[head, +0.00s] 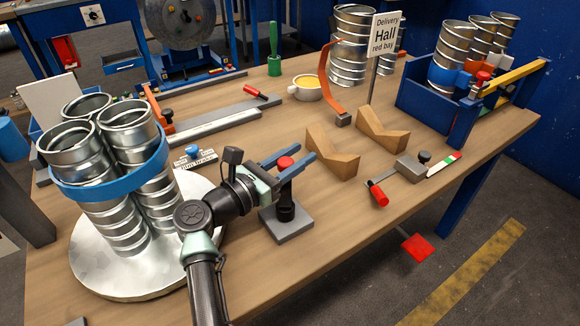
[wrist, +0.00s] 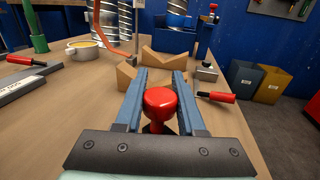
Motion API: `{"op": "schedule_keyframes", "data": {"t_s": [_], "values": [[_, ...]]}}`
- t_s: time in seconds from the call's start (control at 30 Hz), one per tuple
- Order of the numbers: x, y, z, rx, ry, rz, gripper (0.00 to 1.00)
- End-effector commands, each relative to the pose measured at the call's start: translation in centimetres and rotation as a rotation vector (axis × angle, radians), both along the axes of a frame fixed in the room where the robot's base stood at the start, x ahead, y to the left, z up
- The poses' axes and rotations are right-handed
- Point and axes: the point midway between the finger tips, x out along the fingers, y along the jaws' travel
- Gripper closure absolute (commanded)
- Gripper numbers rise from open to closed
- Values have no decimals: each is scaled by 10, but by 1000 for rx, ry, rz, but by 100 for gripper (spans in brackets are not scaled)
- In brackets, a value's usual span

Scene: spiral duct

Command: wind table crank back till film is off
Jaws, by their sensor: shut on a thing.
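My gripper (head: 297,155) reaches in from the lower left in the head view. Its fingers are closed around a red knob (head: 285,162) on a black post with a grey base plate (head: 286,228); this looks like the table crank. In the wrist view the red knob (wrist: 160,101) sits between the fingers. To the left, a round pale turntable (head: 120,278) carries several upright spiral ducts (head: 120,225) bunched together. A wide blue band (head: 110,185) goes round the ducts near their tops; I cannot tell if it is film. My arm hides part of the turntable's right edge.
Two wooden V-blocks (head: 332,152) stand just beyond my gripper. A red-handled tool (head: 377,193) lies to the right. A delivery sign (head: 385,40), more ducts (head: 350,50) and a blue rack (head: 425,100) stand farther back. Bare tabletop lies around the base plate.

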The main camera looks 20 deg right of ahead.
Motion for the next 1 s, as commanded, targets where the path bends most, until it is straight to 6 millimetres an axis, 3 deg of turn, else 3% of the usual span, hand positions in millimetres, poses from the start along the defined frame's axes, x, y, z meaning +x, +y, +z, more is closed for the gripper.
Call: {"op": "schedule_keyframes", "data": {"t_s": [0.63, 0.67, 0.7, 0.8, 1.0], "values": [[-3, -5, 2, -4, 0, -49, 100], [-3, -5, 2, -4, 0, -49, 56], [-3, -5, 2, -4, 0, -49, 49], [-3, -4, 1, -3, 0, -49, 31], [-3, -4, 1, -2, 0, -48, 31]]}}
